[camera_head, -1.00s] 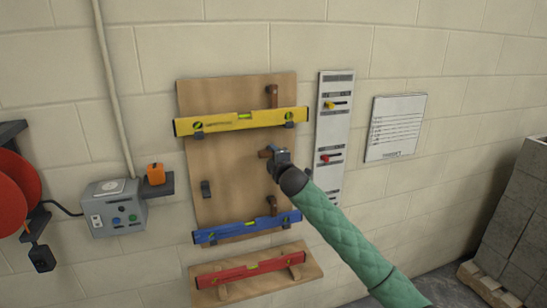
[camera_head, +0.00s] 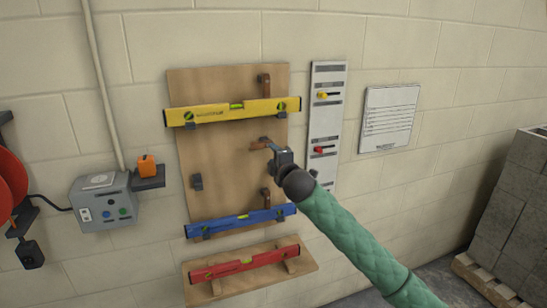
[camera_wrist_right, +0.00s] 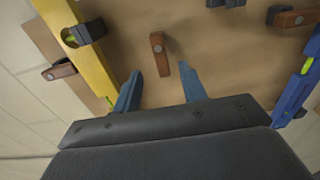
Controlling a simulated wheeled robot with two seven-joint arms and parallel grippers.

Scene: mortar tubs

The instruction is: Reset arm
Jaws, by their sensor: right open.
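My right gripper (camera_head: 270,146) reaches in from the lower right in the head view, in front of the middle of a wooden board (camera_head: 222,160) on the wall. In the right wrist view its two blue fingers (camera_wrist_right: 160,90) are spread apart with nothing between their tips. A brown wooden peg (camera_wrist_right: 159,54) on the board shows just beyond and between the fingers; whether they touch it I cannot tell. It also shows beside the gripper in the head view (camera_head: 259,143). My left gripper is in neither view.
A yellow level (camera_head: 215,114) hangs above the gripper and a blue level (camera_head: 240,221) below it. A red level (camera_head: 245,264) rests on a lower board. A grey control box (camera_head: 104,203) is on the left, a switch strip (camera_head: 323,125) on the right. Blocks (camera_head: 515,205) stand far right.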

